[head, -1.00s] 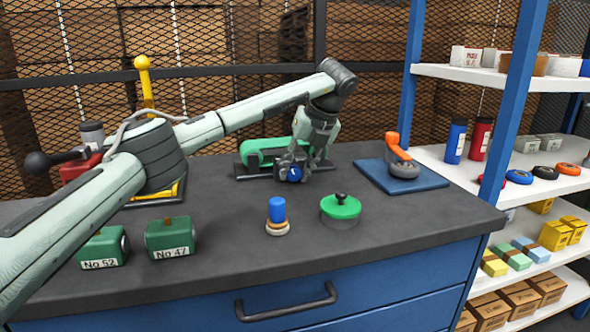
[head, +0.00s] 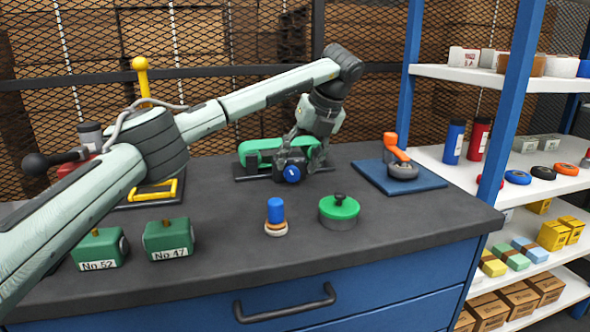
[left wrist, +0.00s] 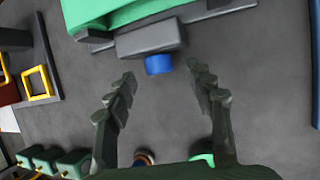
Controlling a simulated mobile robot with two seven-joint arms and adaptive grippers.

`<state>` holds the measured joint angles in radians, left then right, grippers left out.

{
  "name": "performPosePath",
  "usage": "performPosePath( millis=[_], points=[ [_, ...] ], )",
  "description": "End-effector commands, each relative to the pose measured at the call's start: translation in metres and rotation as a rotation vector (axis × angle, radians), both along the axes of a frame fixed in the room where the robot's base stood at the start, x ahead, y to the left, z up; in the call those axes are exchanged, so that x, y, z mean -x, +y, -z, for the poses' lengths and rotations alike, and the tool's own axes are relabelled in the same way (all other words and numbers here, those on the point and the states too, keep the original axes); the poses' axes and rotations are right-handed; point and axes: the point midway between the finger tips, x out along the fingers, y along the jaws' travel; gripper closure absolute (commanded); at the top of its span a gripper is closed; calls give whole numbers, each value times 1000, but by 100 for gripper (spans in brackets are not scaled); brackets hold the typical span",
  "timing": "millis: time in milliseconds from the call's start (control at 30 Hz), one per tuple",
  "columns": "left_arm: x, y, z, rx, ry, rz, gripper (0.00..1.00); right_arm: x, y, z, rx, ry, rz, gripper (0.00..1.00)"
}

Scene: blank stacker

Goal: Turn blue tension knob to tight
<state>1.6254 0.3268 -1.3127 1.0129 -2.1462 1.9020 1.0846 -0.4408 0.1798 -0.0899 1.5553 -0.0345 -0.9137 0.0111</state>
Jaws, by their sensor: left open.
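The blue tension knob (head: 292,173) sits on the front of a dark grey block on the green stacker (head: 262,146), with a pale mark on its face. In the left wrist view the blue knob (left wrist: 159,64) sticks out from the grey block below the green body (left wrist: 115,14). My right gripper is not in view.
A blue-topped stamp (head: 276,213) and a green-lidded round tin (head: 339,210) stand in front. Green blocks (head: 169,239) lie at the front left. An orange-handled tool (head: 402,165) is on a blue mat (head: 425,180) at right. The bench between is clear.

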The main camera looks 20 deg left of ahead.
Motion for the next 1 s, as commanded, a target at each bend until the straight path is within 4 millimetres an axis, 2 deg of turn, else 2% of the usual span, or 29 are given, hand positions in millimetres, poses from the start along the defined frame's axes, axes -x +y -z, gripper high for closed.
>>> performPosePath(
  millis=[33, 200, 400, 567, 867, 967, 1000],
  points=[
    [1, -5, -12, 0, -5, 1, 47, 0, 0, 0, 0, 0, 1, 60],
    [9, -20, -45, 0, -3, 1, 47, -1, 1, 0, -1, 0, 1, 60],
    [15, -31, -72, 0, -1, -1, 47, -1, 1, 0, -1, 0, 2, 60],
    [17, -35, -81, 0, -1, -1, 47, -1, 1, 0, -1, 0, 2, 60],
    [17, -35, -81, 0, -1, -2, 47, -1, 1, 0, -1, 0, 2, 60],
    [18, -22, -77, 14, -4, -14, 47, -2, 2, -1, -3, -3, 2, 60],
    [20, -10, -74, 28, -8, -26, 47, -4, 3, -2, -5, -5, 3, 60]
  ],
)
